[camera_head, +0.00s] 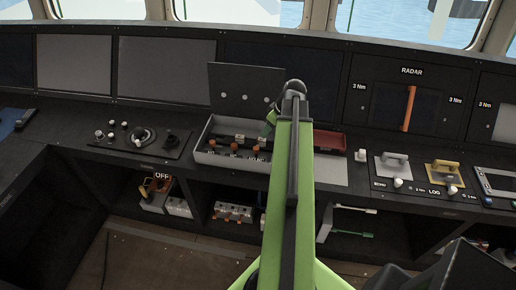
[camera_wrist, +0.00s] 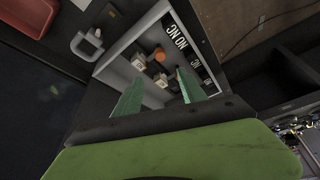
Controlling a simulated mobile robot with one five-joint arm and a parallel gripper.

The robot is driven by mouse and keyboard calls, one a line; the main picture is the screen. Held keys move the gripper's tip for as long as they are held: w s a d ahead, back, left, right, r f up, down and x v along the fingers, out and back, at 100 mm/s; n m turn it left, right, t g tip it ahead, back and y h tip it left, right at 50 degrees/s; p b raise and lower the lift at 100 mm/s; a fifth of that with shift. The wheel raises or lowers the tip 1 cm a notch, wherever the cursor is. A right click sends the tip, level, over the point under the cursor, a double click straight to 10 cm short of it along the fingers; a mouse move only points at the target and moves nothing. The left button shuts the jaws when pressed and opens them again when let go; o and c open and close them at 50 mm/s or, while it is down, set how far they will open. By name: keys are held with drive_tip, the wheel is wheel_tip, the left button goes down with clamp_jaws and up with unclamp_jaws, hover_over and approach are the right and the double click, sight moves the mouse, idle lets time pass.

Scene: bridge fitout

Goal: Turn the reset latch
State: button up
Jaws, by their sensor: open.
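An open shallow grey box (camera_head: 226,153) sits on the console with its dark lid (camera_head: 246,88) raised behind it. Several orange knobs (camera_head: 235,148) and small pale switch blocks show inside. In the wrist view an orange knob (camera_wrist: 158,53) and a pale block (camera_wrist: 138,61) lie in the box, beside a strip lettered NO NC (camera_wrist: 180,38). I cannot tell which part is the reset latch. My gripper (camera_wrist: 160,73) is open and empty, its two green fingers spread over the box. My arm hides the box's right part in the head view.
A knob panel (camera_head: 143,138) is at left. Screens stand behind. Open shelves below hold orange switches (camera_head: 233,211).

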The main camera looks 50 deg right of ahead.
sight(257, 148)
drive_tip(key=b+x, duration=1.4)
drive_tip(key=x, duration=0.2)
drive_tip(key=shift+s+a+f, duration=0.1)
drive_tip(key=shift+f, duration=0.05)
drive_tip(key=shift+c, duration=0.2)
